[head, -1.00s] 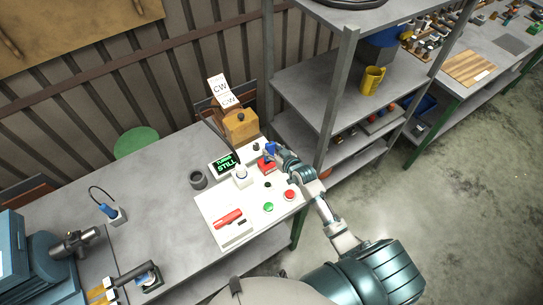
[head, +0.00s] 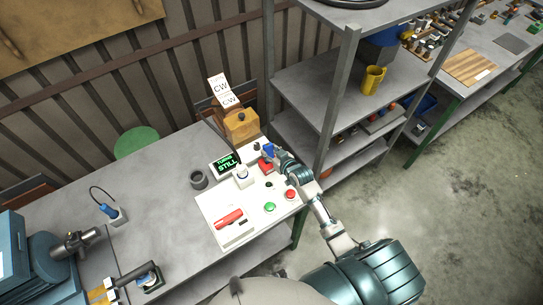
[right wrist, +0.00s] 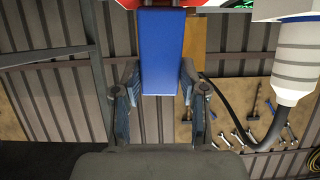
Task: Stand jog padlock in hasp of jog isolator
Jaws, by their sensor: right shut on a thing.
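My right gripper (head: 275,153) is at the far right corner of the white control panel. It is shut on the blue padlock (head: 267,150). In the right wrist view the padlock is a plain blue block (right wrist: 161,50) between the two fingers (right wrist: 157,100). A red part (head: 264,165), which looks like the jog isolator, sits on the panel right beside the padlock. A red edge (right wrist: 150,3) shows at the top of the wrist view, at the block's far end. The shackle and hasp are too small or hidden to tell whether they engage. My left gripper is out of view.
The white panel (head: 211,216) carries a red handle (head: 229,217), a green button (head: 270,207), a red button (head: 290,194) and a white knob (head: 241,175). A wooden box (head: 238,126) stands behind.

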